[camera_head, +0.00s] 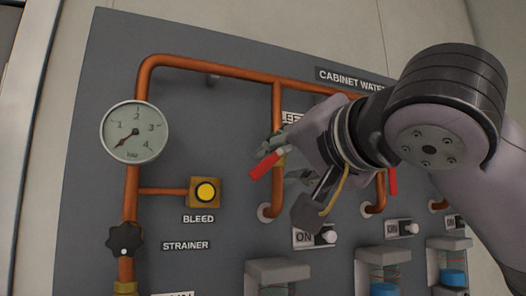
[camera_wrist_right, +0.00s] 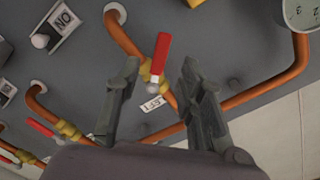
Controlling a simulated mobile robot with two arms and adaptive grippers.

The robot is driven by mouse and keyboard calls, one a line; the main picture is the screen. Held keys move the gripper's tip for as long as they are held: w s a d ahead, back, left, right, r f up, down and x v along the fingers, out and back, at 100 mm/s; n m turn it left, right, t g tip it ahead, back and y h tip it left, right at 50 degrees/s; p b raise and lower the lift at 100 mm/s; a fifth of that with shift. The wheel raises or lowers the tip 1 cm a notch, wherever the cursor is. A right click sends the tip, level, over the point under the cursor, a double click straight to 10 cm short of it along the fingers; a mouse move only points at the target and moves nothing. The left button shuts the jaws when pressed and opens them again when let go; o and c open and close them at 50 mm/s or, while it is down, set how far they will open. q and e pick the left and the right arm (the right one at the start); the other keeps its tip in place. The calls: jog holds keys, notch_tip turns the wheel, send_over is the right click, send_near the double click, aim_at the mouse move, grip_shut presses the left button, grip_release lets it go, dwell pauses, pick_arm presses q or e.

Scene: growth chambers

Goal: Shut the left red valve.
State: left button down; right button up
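The left red valve's handle (camera_head: 265,166) sits on a brass body on a vertical copper pipe, under a partly hidden label. In the head view it points down and left, at an angle to the pipe. My right gripper (camera_head: 283,162) is at this valve, its fingers spread around the handle. In the right wrist view the red handle (camera_wrist_right: 161,55) stands between the two open fingers of the right gripper (camera_wrist_right: 160,72), with gaps on both sides. The brass body (camera_wrist_right: 153,77) also lies between them. My left gripper is out of view.
Another red handle (camera_head: 393,181) hangs on the pipe to the right, partly behind my arm. A gauge (camera_head: 134,132), a yellow bleed button (camera_head: 206,191) and a black strainer knob (camera_head: 124,239) are at left. Switches (camera_head: 325,237) and clear containers sit below.

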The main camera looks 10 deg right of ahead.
aim_at(265, 167)
jog(key=w+p, duration=0.1)
jog(key=w, duration=0.2)
jog(key=w+a+p, duration=0.1)
jog(key=w, duration=0.2)
jog(key=shift+a+r+p, duration=0.1)
jog(key=shift+r+p, duration=0.1)
jog(key=shift+p, duration=0.2)
jog(key=shift+w+a+f, duration=0.15)
jog(key=shift+w+f, duration=0.05)
jog(key=shift+w, duration=0.6)
jog(key=shift+s, duration=0.1)
jog(key=shift+c, duration=0.2)
grip_shut()
